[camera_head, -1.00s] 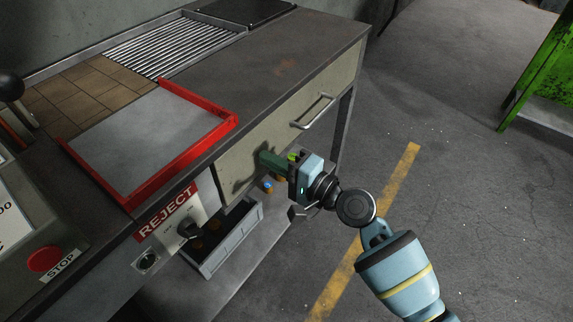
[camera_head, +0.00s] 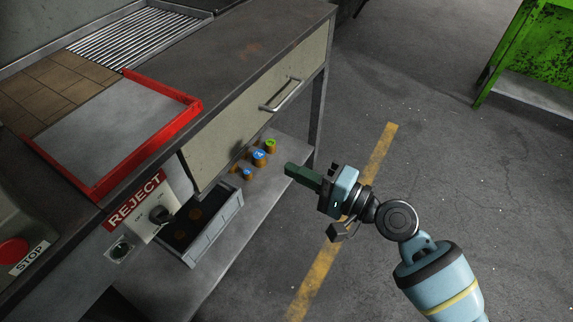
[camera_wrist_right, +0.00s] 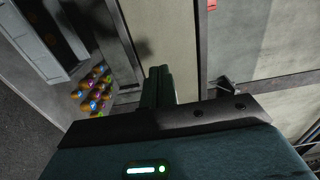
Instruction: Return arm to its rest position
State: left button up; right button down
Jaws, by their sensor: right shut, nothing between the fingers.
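My right gripper (camera_head: 303,175) is shut and empty. It hangs in the air in front of the workbench, below and to the right of the drawer handle (camera_head: 281,95), apart from the bench. In the right wrist view its fingers (camera_wrist_right: 159,85) lie together and point at the bench front. My right arm reaches in from the lower right of the head view. My left gripper is not in view.
The workbench carries a red-rimmed tray (camera_head: 197,106) and a closed drawer (camera_head: 235,138). On the lower shelf (camera_head: 215,265) are a grey bin (camera_head: 215,240) and several small coloured-top pieces (camera_head: 259,156). A green table (camera_head: 520,55) stands at upper right. Floor to the right is clear.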

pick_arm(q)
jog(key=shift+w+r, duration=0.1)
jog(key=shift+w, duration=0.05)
